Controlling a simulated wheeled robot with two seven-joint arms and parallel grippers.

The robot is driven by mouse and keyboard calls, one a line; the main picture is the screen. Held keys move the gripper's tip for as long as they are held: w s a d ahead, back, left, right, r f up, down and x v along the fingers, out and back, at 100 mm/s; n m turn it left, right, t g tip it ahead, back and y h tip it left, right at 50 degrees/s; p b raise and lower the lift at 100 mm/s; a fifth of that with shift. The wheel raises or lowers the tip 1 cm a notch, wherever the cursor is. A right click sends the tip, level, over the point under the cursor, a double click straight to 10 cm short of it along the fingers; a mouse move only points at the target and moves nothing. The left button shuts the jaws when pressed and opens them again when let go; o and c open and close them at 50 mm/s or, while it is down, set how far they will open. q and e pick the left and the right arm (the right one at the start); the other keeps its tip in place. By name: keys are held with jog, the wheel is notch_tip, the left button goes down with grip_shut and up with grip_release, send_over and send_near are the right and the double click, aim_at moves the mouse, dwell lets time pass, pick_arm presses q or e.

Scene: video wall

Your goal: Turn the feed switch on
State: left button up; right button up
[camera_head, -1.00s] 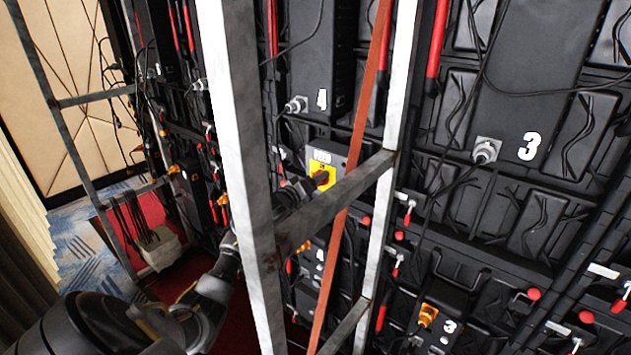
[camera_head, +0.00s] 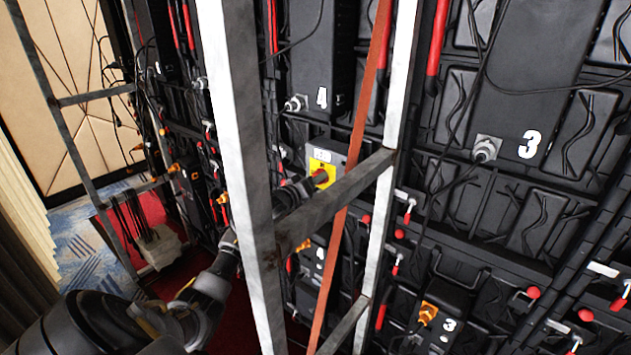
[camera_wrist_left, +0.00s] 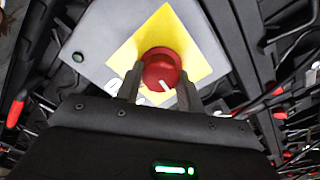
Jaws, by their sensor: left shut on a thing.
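The feed switch is a red rotary knob (camera_head: 321,178) on a yellow plate (camera_head: 318,165) fixed to a grey box. In the left wrist view the red knob (camera_wrist_left: 161,69) has a white mark pointing toward the lower right of the picture. My left gripper (camera_wrist_left: 158,88) has one finger on each side of the knob and is shut on it. In the head view my left gripper (camera_head: 308,187) reaches the knob from the lower left, partly hidden behind the metal frame. White lettering by the knob is partly covered. My right gripper is not in view.
A metal frame with a white upright (camera_head: 232,120) and a crossbar (camera_head: 340,198) stands between the head camera and the switch. A slanted red-brown strap (camera_head: 352,165) crosses beside it. Black panels with cables, connectors and red handles fill the right. A small dark button (camera_wrist_left: 77,57) sits on the grey box.

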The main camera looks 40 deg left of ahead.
pick_arm(q)
jog(key=shift+d+m+b, duration=0.15)
jog(key=shift+m+b, duration=2.5)
jog(key=shift+m, duration=5.45)
jog(key=o, duration=1)
